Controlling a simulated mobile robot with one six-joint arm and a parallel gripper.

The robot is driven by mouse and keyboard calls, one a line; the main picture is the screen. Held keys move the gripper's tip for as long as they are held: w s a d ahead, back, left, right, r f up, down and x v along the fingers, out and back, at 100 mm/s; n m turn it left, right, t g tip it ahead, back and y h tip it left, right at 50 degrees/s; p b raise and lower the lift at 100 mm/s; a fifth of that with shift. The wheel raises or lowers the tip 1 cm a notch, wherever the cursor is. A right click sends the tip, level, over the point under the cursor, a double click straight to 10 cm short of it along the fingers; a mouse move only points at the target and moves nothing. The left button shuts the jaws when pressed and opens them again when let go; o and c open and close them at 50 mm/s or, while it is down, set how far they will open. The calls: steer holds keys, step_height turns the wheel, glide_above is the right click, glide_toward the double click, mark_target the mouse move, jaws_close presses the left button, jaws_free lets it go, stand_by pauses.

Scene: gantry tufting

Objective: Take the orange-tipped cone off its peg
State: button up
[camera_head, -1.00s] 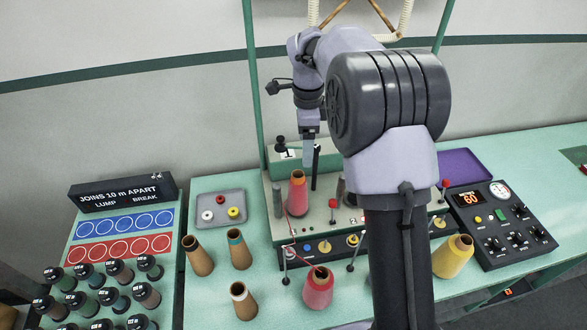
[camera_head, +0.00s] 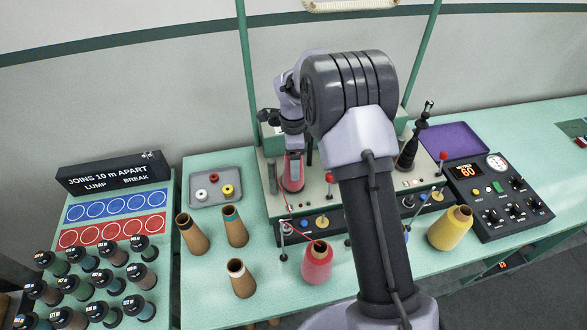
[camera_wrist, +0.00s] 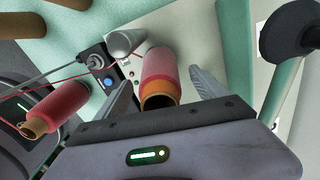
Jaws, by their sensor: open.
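The orange-tipped cone is a red cone (camera_head: 292,180) standing on the green machine at the back of the bench. In the wrist view, its red body and orange end (camera_wrist: 161,80) lie between my two grey fingers. My gripper (camera_wrist: 160,80) is open around the cone, with a finger on each side; a gap shows on the right, and contact on the left is unclear. In the head view, my gripper (camera_head: 293,154) covers the cone's top. The peg inside the cone is hidden. A red thread runs from near the cone towards the front.
A second red cone (camera_head: 317,265) stands in front of the machine, and a yellow cone (camera_head: 450,230) to the right. Several brown cones stand at left near a grey tray (camera_head: 216,178). A black spindle-like part (camera_head: 410,150) rises at the machine's right.

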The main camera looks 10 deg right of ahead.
jaws_close()
steer(key=shift+r, duration=0.1)
